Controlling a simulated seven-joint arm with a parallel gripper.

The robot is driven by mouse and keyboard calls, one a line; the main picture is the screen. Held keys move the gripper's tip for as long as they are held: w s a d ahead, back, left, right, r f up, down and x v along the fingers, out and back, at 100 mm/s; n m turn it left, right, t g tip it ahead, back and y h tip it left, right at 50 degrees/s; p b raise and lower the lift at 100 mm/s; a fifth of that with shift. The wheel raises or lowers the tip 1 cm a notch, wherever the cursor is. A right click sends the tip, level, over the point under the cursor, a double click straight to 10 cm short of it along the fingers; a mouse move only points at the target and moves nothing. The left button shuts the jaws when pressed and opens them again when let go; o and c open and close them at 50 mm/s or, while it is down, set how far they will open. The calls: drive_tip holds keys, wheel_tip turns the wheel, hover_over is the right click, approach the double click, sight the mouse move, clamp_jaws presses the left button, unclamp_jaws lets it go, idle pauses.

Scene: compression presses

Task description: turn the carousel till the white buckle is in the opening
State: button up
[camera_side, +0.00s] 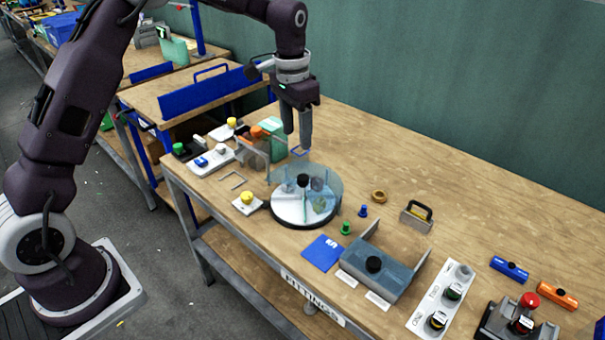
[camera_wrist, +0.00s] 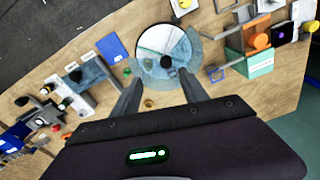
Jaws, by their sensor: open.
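The carousel (camera_side: 288,208) is a round white disc with a dark rim, a black centre knob (camera_side: 303,180) and a clear bluish guard around part of it. It also shows in the wrist view (camera_wrist: 155,38), with its knob (camera_wrist: 166,61) towards the gripper. Small items sit blurred behind the guard; I cannot make out a white buckle among them. The uncovered part of the disc faces the front left in the side view and looks empty. My gripper (camera_side: 303,145) is open and empty, above and behind the carousel, touching nothing. Its fingers also show in the wrist view (camera_wrist: 162,95).
A yellow button box (camera_side: 247,202) stands left of the carousel. A blue card (camera_side: 322,252), a green peg (camera_side: 345,228), a blue peg (camera_side: 363,211) and a grey press (camera_side: 385,275) lie to its right. A green box (camera_side: 273,140) stands behind it.

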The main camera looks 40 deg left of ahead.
hover_over(302, 177)
drive_tip(key=shift+g, duration=0.4)
wheel_tip(302, 177, down, 8)
drive_tip(key=shift+d+f, duration=0.1)
wheel_tip(302, 177, down, 6)
drive_tip(key=shift+f, duration=0.25)
clamp_jaws()
idle(0.6)
